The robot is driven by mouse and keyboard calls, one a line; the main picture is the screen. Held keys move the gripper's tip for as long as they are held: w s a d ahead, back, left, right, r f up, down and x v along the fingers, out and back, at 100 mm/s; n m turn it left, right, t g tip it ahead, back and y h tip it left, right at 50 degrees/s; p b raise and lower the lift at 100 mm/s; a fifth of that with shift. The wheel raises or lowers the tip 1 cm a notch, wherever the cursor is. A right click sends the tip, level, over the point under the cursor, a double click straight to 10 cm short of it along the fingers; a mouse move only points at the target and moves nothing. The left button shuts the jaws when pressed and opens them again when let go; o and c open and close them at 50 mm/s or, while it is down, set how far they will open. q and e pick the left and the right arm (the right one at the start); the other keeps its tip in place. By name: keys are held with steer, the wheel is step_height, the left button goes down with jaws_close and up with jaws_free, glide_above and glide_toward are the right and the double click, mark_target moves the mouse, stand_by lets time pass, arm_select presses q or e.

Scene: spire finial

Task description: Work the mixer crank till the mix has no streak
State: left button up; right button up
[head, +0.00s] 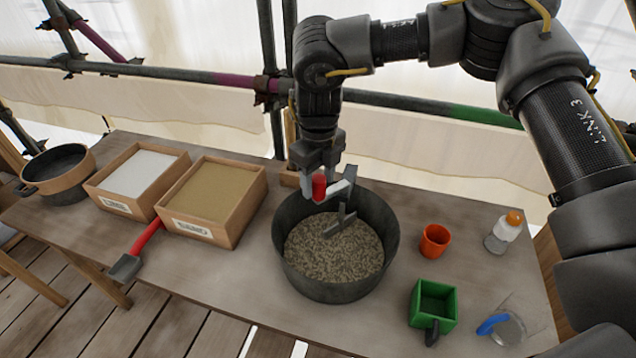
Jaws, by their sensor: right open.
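The dark mixing tub (287,262) stands on the middle of the bench. The mix (325,262) in it is speckled, with light and dark streaks across its surface. The mixer's grey paddle (341,222) stands in the tub at the back of the mix. The red crank grip (319,187) shows above the tub's back rim. My right gripper (327,190) points down over that rim, with its open fingers around or beside the red grip. I cannot tell whether they touch it. The gripper hides part of the crank. My left gripper is not in view.
Left are a round pan (58,180), a box of white powder (140,172), a box of sand (215,190) and a red-handled scoop (128,266). Right are an orange cup (435,241), a green box-shaped scoop (433,303), an orange-capped bottle (503,235) and a blue-handled item (492,324). Scaffold poles run behind.

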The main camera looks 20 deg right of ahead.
steer(key=shift+f, duration=1)
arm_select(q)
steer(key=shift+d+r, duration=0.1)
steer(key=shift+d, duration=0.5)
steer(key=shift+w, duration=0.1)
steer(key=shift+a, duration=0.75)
arm_select(e)
jaws_close()
